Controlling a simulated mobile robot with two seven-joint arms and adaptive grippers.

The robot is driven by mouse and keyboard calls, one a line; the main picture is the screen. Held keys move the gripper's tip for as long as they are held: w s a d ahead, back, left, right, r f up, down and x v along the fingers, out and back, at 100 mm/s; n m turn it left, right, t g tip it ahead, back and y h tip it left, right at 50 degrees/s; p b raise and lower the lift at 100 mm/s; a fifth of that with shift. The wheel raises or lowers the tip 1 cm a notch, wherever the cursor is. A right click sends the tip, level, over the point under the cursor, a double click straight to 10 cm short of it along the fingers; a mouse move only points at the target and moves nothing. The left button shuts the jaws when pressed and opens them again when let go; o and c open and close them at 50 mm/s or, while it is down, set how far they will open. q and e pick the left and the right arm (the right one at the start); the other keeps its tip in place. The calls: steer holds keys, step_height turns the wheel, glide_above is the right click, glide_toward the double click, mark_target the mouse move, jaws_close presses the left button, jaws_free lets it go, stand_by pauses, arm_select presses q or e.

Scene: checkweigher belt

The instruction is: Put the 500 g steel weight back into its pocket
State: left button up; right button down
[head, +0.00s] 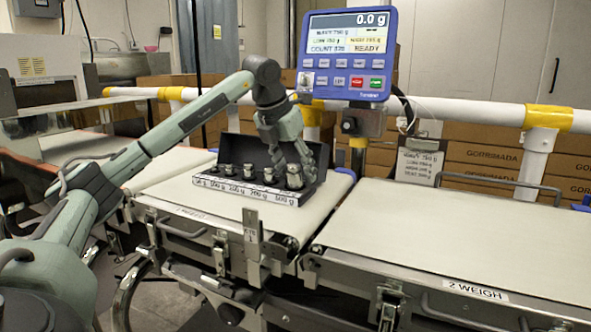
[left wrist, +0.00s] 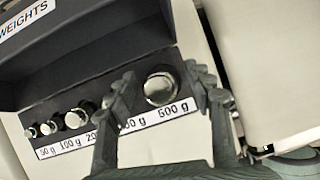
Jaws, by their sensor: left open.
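The 500 g steel weight (left wrist: 160,88) is a shiny cylinder at the right end of the row in the dark weight box (left wrist: 95,72), directly behind the "500 g" label. It lines up with the other weights and looks upright; how deep it sits in its pocket I cannot tell. In the head view the weight (head: 294,178) is partly covered by my fingers. My left gripper (head: 304,172) reaches down over the box's right end. In the left wrist view its open fingers (left wrist: 163,80) stand on either side of the weight, with a visible gap on each side.
Smaller weights (head: 248,172) stand to the left in the same box, behind the white label strip. The open lid rises behind them. The box rests on a pale belt (head: 170,195); the "2 WEIGH" belt (head: 450,235) at right is clear. The blue display (head: 348,55) reads 0.0 g.

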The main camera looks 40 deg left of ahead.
arm_select(q)
steer(key=shift+r, duration=0.25)
steer(key=p+v, duration=0.1)
steer(key=v, duration=1)
steer(key=shift+s+r+p, duration=0.2)
steer(key=shift+r+p, duration=0.1)
steer(key=shift+r, duration=0.05)
arm_select(e)
steer(key=f, duration=0.3)
steer(key=shift+w+a+f, duration=0.2)
steer(key=shift+w+f, duration=0.15)
steer(key=shift+f, duration=0.05)
arm_select(q)
steer(key=shift+f, duration=0.1)
arm_select(e)
steer(key=shift+w+r, duration=0.15)
